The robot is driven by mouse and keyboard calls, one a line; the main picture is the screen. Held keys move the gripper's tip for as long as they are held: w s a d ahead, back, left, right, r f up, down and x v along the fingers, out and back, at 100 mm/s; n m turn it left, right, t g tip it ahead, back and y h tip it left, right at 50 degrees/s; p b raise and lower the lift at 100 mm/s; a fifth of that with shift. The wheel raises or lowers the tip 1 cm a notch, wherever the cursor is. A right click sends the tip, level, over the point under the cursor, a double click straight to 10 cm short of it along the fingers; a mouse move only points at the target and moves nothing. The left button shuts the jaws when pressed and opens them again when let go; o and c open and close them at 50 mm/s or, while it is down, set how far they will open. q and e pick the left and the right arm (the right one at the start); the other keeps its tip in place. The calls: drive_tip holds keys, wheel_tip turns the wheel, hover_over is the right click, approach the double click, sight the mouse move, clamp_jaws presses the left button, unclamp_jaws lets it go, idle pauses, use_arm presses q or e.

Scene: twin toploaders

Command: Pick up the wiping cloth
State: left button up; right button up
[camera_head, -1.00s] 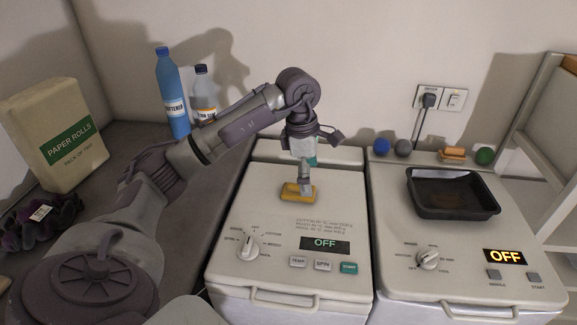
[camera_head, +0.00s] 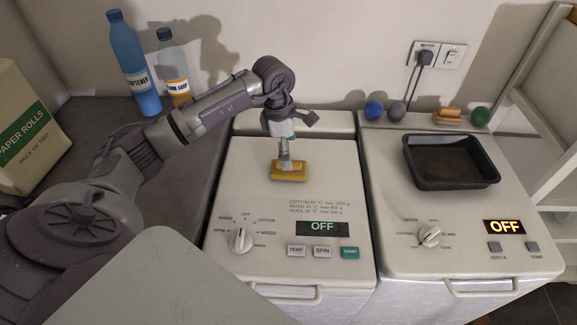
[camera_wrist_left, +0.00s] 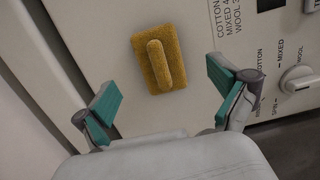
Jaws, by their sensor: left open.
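The wiping cloth appears to be the yellow piece (camera_head: 289,173) lying flat on the left washer's lid (camera_head: 328,175). In the left wrist view it is a yellow rectangle with a raised ridge (camera_wrist_left: 159,62) along its middle. My left gripper (camera_head: 285,156) is above it in the head view and partly covers its back edge. In the wrist view the teal fingers (camera_wrist_left: 165,95) are spread wide, with nothing between them; the cloth lies ahead of them. My right gripper is not in view.
The right washer (camera_head: 400,225) carries a black tray (camera_head: 452,162); several small balls and an orange-brown piece (camera_head: 447,115) are behind it. A blue bottle (camera_head: 135,65), a clear bottle (camera_head: 172,70) and a paper-rolls pack (camera_head: 28,125) stand left. The left lid around the cloth is clear.

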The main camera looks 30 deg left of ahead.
use_arm(q)
drive_tip(key=shift+f, duration=0.35)
wheel_tip(320, 180, down, 4)
drive_tip(key=shift+r+p, duration=0.25)
drive_tip(key=shift+p, duration=0.8)
drive_tip(key=shift+w+f, duration=0.15)
drive_tip(key=shift+f, duration=0.45)
drive_tip(key=shift+c, duration=1.1)
drive_tip(key=c, duration=0.9)
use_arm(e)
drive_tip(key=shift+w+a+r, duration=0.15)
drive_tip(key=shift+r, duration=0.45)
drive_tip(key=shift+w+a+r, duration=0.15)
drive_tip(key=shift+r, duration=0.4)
use_arm(q)
drive_tip(key=shift+r, duration=0.15)
